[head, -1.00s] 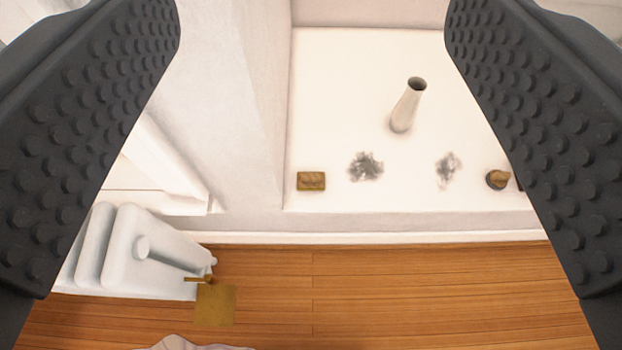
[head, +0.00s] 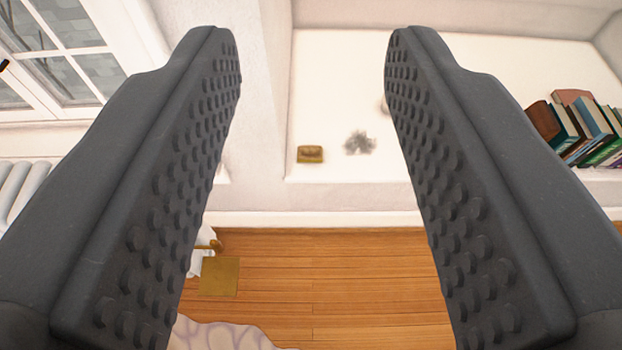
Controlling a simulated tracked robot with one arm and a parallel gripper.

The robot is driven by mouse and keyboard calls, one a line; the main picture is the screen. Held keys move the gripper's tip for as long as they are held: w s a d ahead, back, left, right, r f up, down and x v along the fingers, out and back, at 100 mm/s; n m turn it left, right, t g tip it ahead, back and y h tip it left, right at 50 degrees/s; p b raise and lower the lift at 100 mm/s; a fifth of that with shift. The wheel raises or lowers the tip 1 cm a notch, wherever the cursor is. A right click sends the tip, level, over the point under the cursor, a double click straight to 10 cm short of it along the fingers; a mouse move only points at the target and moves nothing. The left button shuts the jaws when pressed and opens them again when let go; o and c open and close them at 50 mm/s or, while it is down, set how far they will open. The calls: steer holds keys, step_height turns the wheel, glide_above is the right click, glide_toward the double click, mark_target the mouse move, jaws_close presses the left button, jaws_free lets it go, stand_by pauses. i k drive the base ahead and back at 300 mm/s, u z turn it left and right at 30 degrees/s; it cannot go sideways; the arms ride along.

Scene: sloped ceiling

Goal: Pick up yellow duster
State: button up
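Two yellowish things could be the duster, and I cannot tell which is. One is a flat, square, mustard-yellow piece (head: 220,277) low on the left, by the radiator end and over the wooden floor. The other is a small brownish-yellow block (head: 310,154) on the white ledge, near its front left corner. My gripper (head: 313,60) is open and empty, its two dark studded fingers wide apart. In the picture the block lies between the fingers, beyond them. The left finger's edge passes close to the flat square and hides part of the radiator end.
The white ledge (head: 340,100) carries a grey dust patch (head: 359,142) and, at right, a row of books (head: 590,130). A vase is almost wholly hidden behind the right finger. A window (head: 60,45) and white radiator (head: 22,190) are left.

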mark_target(306, 154)
steer(key=u, duration=0.05)
steer(key=k, duration=0.6)
steer(key=z, duration=0.65)
steer(key=i, duration=2.05)
steer(key=u, duration=0.2)
